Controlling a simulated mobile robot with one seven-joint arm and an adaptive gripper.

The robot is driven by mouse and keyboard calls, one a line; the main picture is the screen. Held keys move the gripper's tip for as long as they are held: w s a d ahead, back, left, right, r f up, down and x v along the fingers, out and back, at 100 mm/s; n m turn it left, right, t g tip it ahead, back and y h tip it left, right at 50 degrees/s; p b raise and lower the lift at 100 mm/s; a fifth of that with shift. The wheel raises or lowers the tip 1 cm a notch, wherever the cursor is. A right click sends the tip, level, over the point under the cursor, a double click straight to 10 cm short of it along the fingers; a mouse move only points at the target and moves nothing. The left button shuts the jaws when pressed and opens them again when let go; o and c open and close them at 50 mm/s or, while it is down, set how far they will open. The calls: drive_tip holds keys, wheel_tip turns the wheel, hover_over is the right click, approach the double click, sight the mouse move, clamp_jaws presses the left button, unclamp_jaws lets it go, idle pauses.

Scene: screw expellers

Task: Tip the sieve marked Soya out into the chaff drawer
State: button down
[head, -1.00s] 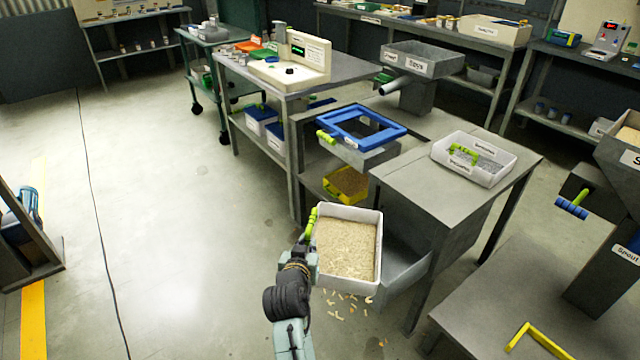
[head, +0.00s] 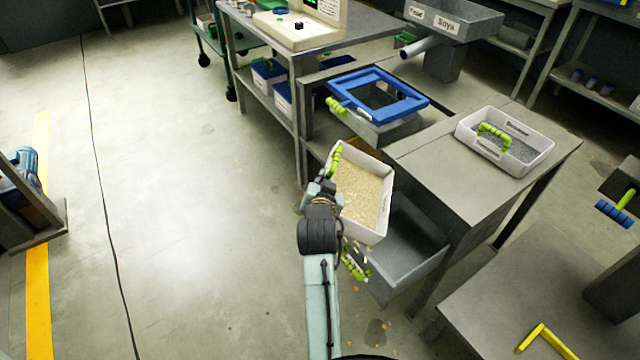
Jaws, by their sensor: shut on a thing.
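My gripper (head: 325,190) is shut on the green handle of a white sieve (head: 364,190), at its left side. The sieve is tilted, full of pale tan bits, and hangs above and to the left of an open grey drawer (head: 412,250). No label shows on it from here. A few bits are in the air under its lower edge, and some lie on the floor near the drawer's front. A green grip (head: 355,268) shows at the drawer's left edge, partly behind my arm. The inside of the drawer shows grey where it is not hidden by the sieve.
A grey bench (head: 455,150) beside the drawer carries another white sieve (head: 505,142) of grey stuff. A blue frame (head: 376,95) sits on a grey box behind. A hopper marked Soya (head: 453,18) stands farther back.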

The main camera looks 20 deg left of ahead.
drive_tip(key=w+d+r+m+t+y+b, duration=0.1)
drive_tip(key=w+d+r+m+y+b, duration=0.1)
drive_tip(key=d+m, duration=0.6)
drive_tip(key=shift+d+r+m+t+y+b, duration=0.45)
drive_tip(key=shift+d+y, duration=0.95)
drive_tip(key=shift+d, duration=0.85)
